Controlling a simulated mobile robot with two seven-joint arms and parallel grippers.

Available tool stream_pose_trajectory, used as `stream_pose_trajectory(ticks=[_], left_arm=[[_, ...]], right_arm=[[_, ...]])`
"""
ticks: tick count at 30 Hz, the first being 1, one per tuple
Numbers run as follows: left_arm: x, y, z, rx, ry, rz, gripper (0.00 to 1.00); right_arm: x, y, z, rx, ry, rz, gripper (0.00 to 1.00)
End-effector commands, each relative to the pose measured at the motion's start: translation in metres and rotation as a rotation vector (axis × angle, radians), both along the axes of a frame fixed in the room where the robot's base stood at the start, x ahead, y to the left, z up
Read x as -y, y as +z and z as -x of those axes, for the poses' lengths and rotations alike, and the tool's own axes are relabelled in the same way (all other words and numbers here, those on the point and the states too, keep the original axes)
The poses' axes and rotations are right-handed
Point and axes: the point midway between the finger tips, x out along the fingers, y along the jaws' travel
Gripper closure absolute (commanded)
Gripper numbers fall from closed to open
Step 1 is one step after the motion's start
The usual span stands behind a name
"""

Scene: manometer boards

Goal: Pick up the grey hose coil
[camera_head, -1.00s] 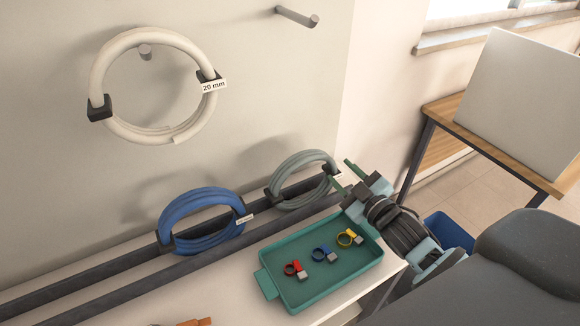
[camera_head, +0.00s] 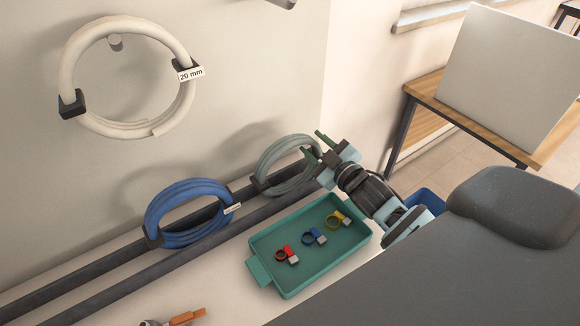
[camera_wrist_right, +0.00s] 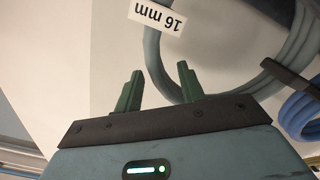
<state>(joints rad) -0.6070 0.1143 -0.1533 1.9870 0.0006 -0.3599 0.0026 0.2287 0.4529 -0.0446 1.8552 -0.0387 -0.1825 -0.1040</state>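The grey hose coil (camera_head: 268,165) stands upright on the dark rails at the back of the bench, right of the blue coil. In the right wrist view the grey coil (camera_wrist_right: 153,62) curves close by the fingers, with a white "16 mm" tag (camera_wrist_right: 157,16). My right gripper (camera_head: 314,146) is at the coil's upper right side in the head view and overlaps its edge. In the right wrist view my right gripper's green fingers (camera_wrist_right: 160,68) are apart, with nothing clearly held between them. Whether they touch the coil cannot be told. My left gripper is out of view.
A blue coil (camera_head: 160,208) stands on the rails (camera_head: 120,270). A white "20 mm" coil (camera_head: 68,60) hangs on a wall peg. A teal tray (camera_head: 265,270) with red, blue and yellow clamps lies in front of the grey coil. An orange-handled object (camera_head: 188,317) lies at the front.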

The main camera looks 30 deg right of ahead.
Motion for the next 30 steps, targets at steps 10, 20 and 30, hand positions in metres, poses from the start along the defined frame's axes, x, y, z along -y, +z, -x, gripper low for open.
stream_pose_trajectory(ticks=[10,20,30], left_arm=[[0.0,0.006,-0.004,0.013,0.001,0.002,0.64],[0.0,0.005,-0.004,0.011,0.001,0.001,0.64],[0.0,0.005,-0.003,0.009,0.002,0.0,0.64]], right_arm=[[0.0,0.001,-0.039,0.004,0.0,0.0,0.61],[-0.001,0.001,-0.04,0.002,0.0,0.0,0.67],[-0.001,0.002,-0.04,0.006,0.0,-0.001,1.0]])
